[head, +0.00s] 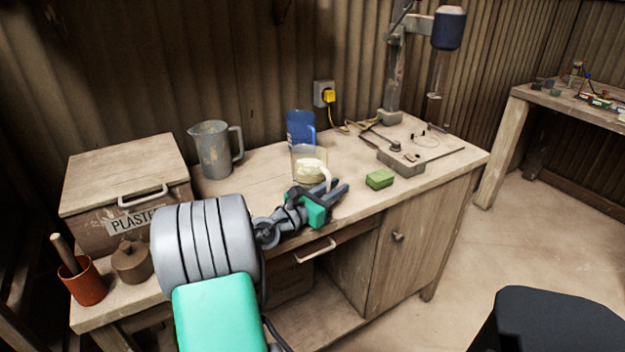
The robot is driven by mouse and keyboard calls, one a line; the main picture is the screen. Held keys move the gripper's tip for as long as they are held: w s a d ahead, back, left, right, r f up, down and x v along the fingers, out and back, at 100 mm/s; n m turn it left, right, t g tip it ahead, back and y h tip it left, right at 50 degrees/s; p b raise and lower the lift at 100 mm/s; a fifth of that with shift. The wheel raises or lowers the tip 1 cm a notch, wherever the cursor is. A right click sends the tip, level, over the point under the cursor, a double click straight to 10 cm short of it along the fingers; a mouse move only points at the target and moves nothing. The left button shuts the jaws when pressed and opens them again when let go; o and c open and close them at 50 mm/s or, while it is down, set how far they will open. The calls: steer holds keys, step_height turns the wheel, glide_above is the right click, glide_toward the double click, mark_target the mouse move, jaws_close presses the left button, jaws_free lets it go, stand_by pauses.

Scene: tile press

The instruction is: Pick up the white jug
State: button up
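The white jug (308,156) is pale and partly see-through, with a whitish lower part. It stands upright on the workbench, in front of a blue jug (299,124) that it partly covers. Its white handle curves to the right and down towards my gripper. My gripper (334,187) is just in front and to the right of the white jug. Its two grey fingers stand apart and look empty, close to the handle. I cannot tell whether they touch it. My gripper hides part of the jug's lower front.
A grey metal jug (212,153) and a plaster box (122,172) stand to the left. A green block (380,179) lies just right of my gripper. A drill-like stand (393,75) on a board is at the back right. A red pot (87,284) is front left.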

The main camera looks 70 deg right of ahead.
steer(key=shift+s+d, duration=0.1)
steer(key=shift+d, duration=0.1)
jaws_close()
stand_by(1.2)
steer(key=shift+r, duration=0.1)
